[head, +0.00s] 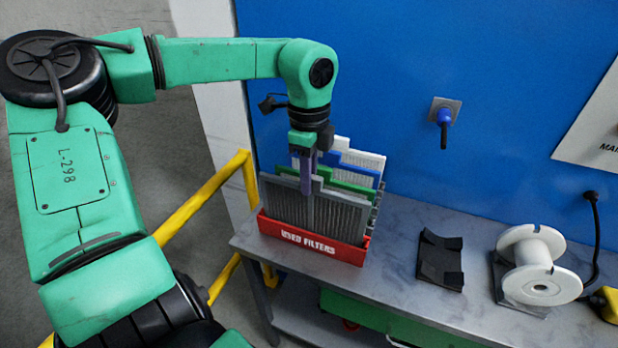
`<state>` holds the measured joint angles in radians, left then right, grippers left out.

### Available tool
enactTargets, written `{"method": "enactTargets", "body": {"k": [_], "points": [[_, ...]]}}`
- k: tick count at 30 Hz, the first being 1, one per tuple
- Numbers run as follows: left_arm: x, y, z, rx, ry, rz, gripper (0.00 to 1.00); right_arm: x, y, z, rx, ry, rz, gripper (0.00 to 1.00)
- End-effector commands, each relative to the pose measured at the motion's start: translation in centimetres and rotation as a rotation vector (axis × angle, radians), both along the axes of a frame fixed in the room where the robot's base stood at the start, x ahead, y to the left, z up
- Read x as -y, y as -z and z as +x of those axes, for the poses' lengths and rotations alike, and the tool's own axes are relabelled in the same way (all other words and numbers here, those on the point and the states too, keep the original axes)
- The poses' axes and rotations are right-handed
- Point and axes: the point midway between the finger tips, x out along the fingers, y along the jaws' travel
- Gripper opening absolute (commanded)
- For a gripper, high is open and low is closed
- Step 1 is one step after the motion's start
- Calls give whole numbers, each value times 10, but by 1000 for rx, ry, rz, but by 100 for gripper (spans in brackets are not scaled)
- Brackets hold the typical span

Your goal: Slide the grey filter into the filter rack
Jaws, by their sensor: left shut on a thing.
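The grey filter (330,218) is a framed pleated panel with a raised tab at its top. It stands roughly upright at the front of the red filter rack (312,243), which is marked "USED FILTERS". Its lower edge is hidden behind the rack's front wall, so I cannot tell how deep it sits. My left gripper (306,188) comes down from above and is shut on the grey filter near its top middle. My right gripper is not in view.
Green (352,189), blue (362,175) and white (366,160) filters stand behind the grey one. On the grey bench (400,290), a black cradle (440,262) and a white spool (536,262) are to the right. A yellow rail (195,205) is at left; a blue wall (450,50) is behind.

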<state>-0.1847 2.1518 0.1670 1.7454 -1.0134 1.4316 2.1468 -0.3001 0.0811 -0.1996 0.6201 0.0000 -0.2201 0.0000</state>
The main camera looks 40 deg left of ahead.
Motion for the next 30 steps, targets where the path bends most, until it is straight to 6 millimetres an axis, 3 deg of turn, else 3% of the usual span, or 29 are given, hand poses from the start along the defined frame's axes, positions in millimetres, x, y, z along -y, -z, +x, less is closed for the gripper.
{"method": "enactTargets", "body": {"k": [25, 26, 28, 30], "points": [[0, 29, 0, 1, 1, 0, 0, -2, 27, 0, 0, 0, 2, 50], [0, 29, 0, 1, 1, 0, 23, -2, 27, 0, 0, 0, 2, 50], [0, 28, 0, 1, 1, 0, 50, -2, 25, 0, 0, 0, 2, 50], [0, 28, 0, 0, 1, 0, 54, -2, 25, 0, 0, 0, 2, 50]]}}
